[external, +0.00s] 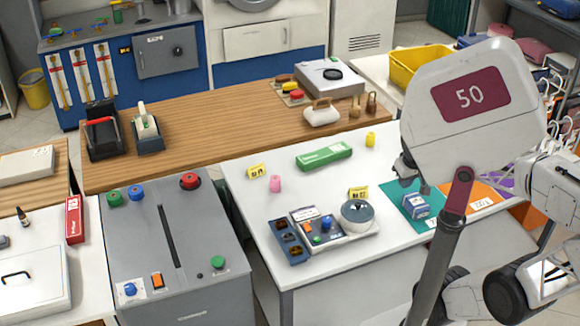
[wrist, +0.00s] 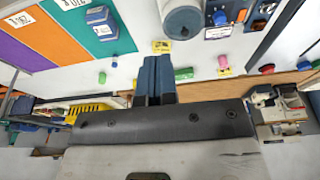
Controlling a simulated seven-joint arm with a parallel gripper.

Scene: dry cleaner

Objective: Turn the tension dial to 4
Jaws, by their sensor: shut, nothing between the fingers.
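In the wrist view the blue knob (wrist: 220,18) and the round part (wrist: 183,22) are at the top edge. I cannot tell which part is the tension dial, and no setting is readable. My gripper (external: 412,180) is above the table, right of the unit and apart from it. Its dark fingers (wrist: 154,75) are shut and empty.
A green box (external: 324,156), pink spool (external: 275,184), yellow spool (external: 370,139) and yellow tags (external: 257,171) lie on the table. A blue box (external: 414,206) sits on a teal mat (external: 428,195) near my gripper. A grey cabinet (external: 175,250) with buttons stands left.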

